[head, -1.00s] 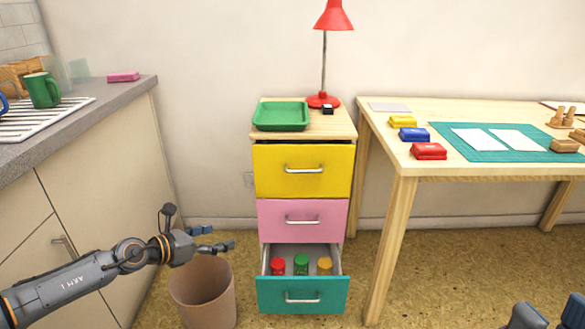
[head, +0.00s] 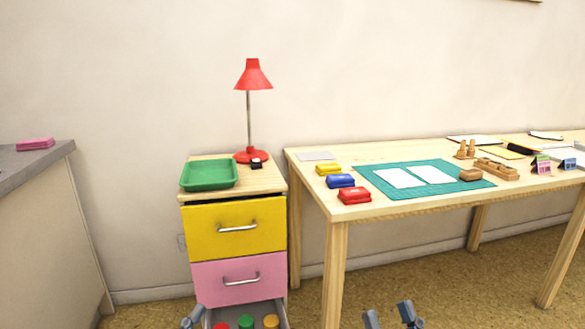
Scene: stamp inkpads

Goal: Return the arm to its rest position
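My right gripper (head: 390,315) shows at the bottom edge in the head view, in front of the table. Its two fingertips stand apart with nothing between them. Of my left gripper only a small part (head: 192,317) shows at the bottom edge, by the left side of the open bottom drawer. Whether it is open or shut cannot be seen. Both arms behind the grippers are out of frame.
The drawer unit has yellow (head: 236,228) and pink (head: 240,277) drawers; red (head: 221,325), green (head: 246,321) and orange (head: 271,321) lids show in the open drawer. The wooden table (head: 300,170) holds inkpads and a green mat (head: 400,208). A counter (head: 35,160) stands left.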

